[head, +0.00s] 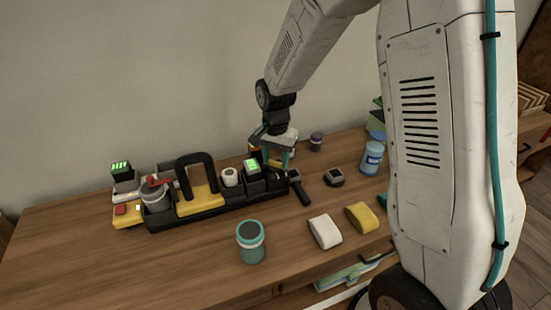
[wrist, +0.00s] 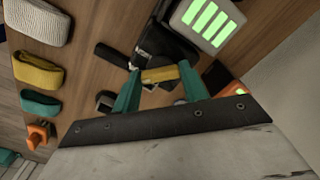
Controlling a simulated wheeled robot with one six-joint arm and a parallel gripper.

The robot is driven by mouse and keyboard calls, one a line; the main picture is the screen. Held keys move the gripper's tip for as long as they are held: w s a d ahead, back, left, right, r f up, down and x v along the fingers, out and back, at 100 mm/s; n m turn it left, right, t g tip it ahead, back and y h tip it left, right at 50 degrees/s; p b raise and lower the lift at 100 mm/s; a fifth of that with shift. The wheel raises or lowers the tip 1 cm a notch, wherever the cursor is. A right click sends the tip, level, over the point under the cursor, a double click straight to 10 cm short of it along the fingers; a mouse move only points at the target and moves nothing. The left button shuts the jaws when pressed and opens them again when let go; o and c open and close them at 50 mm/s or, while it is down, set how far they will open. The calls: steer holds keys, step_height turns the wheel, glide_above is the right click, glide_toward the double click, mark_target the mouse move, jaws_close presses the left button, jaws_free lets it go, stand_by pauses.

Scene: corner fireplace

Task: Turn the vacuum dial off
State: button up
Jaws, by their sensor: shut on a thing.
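My gripper (head: 280,152) is at the right end of a black tray (head: 215,213) with several devices on the wooden table. In the wrist view, my gripper's teal fingers (wrist: 159,71) are on either side of a small yellow bar (wrist: 160,75), and they are shut on it. The bar lies against a black device (wrist: 163,45) and may be the vacuum dial; its markings do not show. A block with a green-lit display (head: 251,167) stands beside the gripper; it also shows in the wrist view (wrist: 208,22). In the head view the bar is hidden.
A grey cup (head: 156,198) and a yellow block with a black handle (head: 200,200) stand left on the tray. A teal jar (head: 251,241), white roll (head: 325,231), yellow roll (head: 361,217) and blue bottle (head: 372,157) stand nearby. The front left table is clear.

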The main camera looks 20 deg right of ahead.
mark_target(276, 162)
steer(key=shift+n, duration=0.3)
steer(key=n, duration=0.8)
steer(key=shift+d, duration=0.1)
steer(key=shift+n, duration=0.3)
stand_by(0.3)
steer(key=o, duration=1)
step_height(276, 162, up, 8)
steer(key=shift+f, duration=0.1)
